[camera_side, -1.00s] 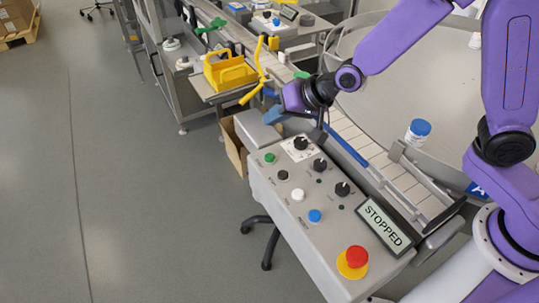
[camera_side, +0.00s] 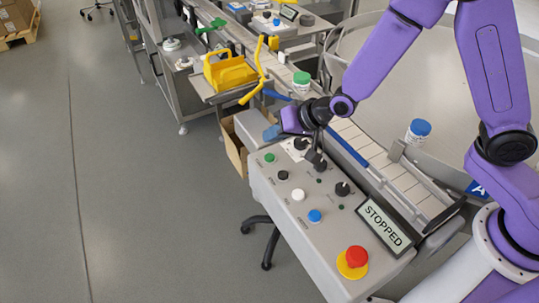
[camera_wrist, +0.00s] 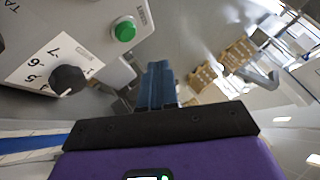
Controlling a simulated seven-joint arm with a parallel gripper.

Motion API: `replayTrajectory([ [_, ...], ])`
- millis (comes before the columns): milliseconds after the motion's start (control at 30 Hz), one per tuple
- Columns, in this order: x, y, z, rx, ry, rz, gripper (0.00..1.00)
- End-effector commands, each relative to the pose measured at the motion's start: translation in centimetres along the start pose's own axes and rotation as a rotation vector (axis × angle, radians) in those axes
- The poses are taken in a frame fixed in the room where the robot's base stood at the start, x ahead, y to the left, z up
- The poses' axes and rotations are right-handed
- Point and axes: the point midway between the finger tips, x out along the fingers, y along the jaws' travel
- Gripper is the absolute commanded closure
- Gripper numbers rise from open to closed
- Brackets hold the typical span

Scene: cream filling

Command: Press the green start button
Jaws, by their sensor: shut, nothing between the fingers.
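The green start button (camera_side: 269,157) is at the far left corner of the grey control panel (camera_side: 330,260). It also shows at the top of the wrist view (camera_wrist: 124,30), with a pale ring around it. My gripper (camera_side: 270,133) is shut and empty, its blue fingers above and behind the green button in the side view. In the wrist view the shut fingers (camera_wrist: 158,72) are to the lower right of the button, past the panel's edge and apart from it. The panel's display (camera_side: 384,226) reads STOPPED.
A black dial (camera_wrist: 68,80) is close to the button. White (camera_side: 298,194) and blue (camera_side: 314,215) buttons and a red emergency stop (camera_side: 356,257) stand nearer on the panel. A conveyor (camera_side: 388,170) runs alongside; a cardboard box (camera_side: 233,150) is behind.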

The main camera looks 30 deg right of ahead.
Motion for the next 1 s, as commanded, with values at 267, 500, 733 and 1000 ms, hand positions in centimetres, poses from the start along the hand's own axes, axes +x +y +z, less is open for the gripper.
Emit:
replayTrajectory([
  [267, 1.9, 1.4, 1.4, -0.001, -0.001, 0.001, 1.00],
  [500, 2.3, 1.7, 1.7, 0.000, 0.000, -0.001, 1.00],
  [733, 2.3, 1.6, 1.7, 0.000, 0.000, -0.001, 1.00],
  [1000, 2.3, 1.6, 1.7, 0.000, 0.000, -0.001, 1.00],
])
